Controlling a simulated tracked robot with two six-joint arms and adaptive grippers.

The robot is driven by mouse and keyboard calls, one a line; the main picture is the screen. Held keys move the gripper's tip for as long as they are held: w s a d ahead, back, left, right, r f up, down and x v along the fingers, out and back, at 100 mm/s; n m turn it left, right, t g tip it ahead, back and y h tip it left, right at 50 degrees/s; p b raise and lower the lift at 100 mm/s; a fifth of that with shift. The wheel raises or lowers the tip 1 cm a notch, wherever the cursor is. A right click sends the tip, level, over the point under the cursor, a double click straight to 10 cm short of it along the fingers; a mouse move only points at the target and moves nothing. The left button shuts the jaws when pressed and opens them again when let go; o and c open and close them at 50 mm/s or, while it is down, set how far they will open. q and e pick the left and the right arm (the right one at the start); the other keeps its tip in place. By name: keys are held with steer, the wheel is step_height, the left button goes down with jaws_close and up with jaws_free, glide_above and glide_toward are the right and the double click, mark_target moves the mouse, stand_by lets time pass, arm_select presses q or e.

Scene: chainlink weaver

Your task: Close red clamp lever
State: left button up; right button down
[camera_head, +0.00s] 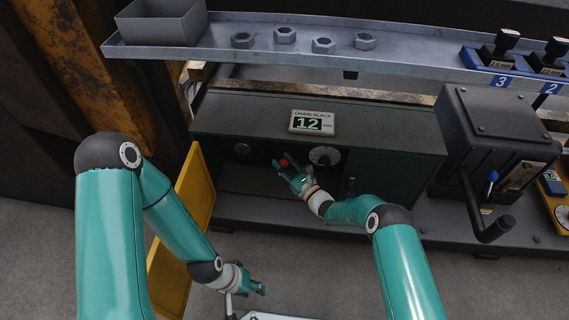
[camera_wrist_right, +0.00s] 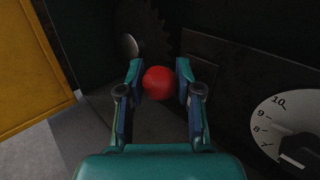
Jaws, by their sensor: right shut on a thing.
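The red clamp lever shows as a round red knob (camera_head: 284,162) at the front of the dark green machine box. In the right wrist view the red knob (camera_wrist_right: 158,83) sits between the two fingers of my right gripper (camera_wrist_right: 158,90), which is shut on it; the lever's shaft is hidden. My right gripper (camera_head: 287,172) reaches the knob from the lower right in the head view. My left gripper (camera_head: 256,287) is low and away from the machine, left of centre; I cannot tell whether its fingers are apart.
A numbered dial (camera_wrist_right: 292,132) is right of the knob. A display (camera_head: 312,122) above reads "CHAIN SLACK 12". A yellow panel (camera_head: 186,217) stands open at the left. A shelf (camera_head: 220,49) with several nuts runs above. A black crank box (camera_head: 495,135) is at the right.

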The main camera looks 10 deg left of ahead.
steer(key=shift+s+a+f+n+t+y+b, duration=0.1)
steer(key=shift+s+f+n+t+y+b, duration=0.1)
steer(key=shift+f+n+y+b, duration=0.55)
steer(key=shift+s+d+f+n+t+y+b, duration=0.1)
steer(key=shift+s+f+n+t+y+b, duration=0.1)
steer(key=shift+f+n+y+b, duration=0.55)
steer(key=shift+s+a+f+n+t+y+b, duration=0.15)
steer(key=shift+f+n+y+b, duration=0.3)
steer(key=shift+n+b, duration=0.6)
steer(key=shift+n+y, duration=0.35)
